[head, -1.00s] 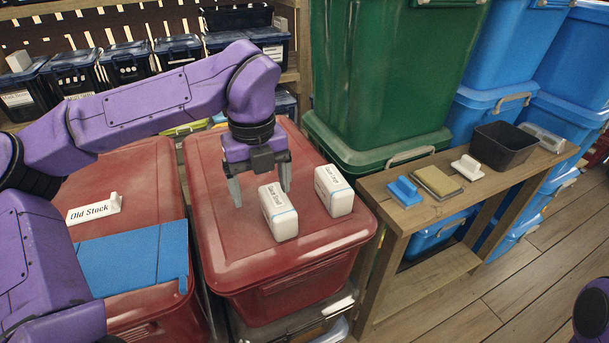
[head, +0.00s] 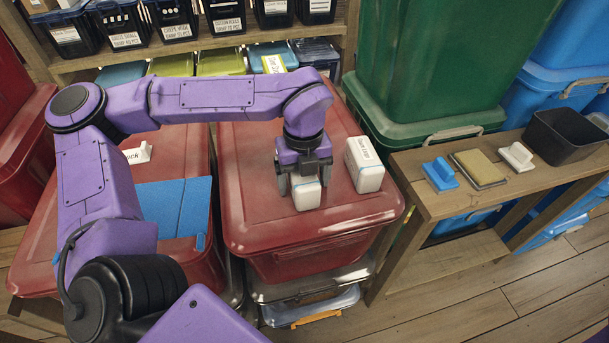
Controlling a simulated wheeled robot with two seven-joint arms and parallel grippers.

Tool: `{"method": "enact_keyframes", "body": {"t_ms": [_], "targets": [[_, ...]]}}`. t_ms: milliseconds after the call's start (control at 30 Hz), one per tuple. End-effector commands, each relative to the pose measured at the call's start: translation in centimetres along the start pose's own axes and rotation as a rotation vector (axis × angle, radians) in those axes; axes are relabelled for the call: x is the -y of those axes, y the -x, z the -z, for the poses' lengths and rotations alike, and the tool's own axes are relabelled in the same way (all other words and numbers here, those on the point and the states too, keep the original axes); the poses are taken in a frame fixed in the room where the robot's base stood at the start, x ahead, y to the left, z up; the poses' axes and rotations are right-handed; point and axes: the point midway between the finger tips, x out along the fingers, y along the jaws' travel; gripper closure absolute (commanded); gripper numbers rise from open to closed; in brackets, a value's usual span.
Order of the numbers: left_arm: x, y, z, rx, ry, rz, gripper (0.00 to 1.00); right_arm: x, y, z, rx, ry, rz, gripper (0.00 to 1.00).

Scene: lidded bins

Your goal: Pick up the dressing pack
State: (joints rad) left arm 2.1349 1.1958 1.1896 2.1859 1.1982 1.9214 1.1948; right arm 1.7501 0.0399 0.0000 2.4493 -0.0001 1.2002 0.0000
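Two small white box-shaped packs with printed labels stand on the red bin lid (head: 255,215). The labels are too small to read surely, so I cannot tell which is the dressing pack. The left white pack (head: 307,198) is under my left gripper (head: 305,184), which points down. Its fingers are apart, one on each side of this pack, and the gripper hides the pack's upper part. The right white pack (head: 366,171) stands just to the right, clear of the fingers. My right gripper is out of view.
A wooden bench (head: 428,199) on the right holds a blue holder (head: 440,174), a tan pad (head: 478,167), a white holder (head: 516,157) and a black bin (head: 565,137). A tall green bin (head: 430,60) stands behind. A blue panel (head: 172,207) lies on the left red bin.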

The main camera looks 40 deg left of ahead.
Motion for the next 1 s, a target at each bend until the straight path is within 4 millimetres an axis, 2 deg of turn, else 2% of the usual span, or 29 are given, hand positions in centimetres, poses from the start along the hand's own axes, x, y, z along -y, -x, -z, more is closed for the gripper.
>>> {"method": "enact_keyframes", "body": {"t_ms": [133,300,600,733,867,1000], "targets": [[-0.1,0.0,0.0,0.000,0.001,0.001,0.17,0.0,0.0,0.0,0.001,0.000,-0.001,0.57],[-0.1,0.1,0.0,0.000,0.001,0.000,0.72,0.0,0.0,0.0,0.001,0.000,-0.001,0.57],[-0.1,0.1,0.0,0.000,0.000,-0.001,0.74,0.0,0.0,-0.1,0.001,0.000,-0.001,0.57],[0.0,1.1,-0.1,0.002,0.001,0.001,0.74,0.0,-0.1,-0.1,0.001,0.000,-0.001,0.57],[0.0,3.6,0.3,0.006,-0.001,0.004,0.74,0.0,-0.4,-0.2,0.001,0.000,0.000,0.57],[-0.7,7.3,3.6,0.009,-0.003,0.006,0.74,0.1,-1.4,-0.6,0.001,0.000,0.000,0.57]]}}
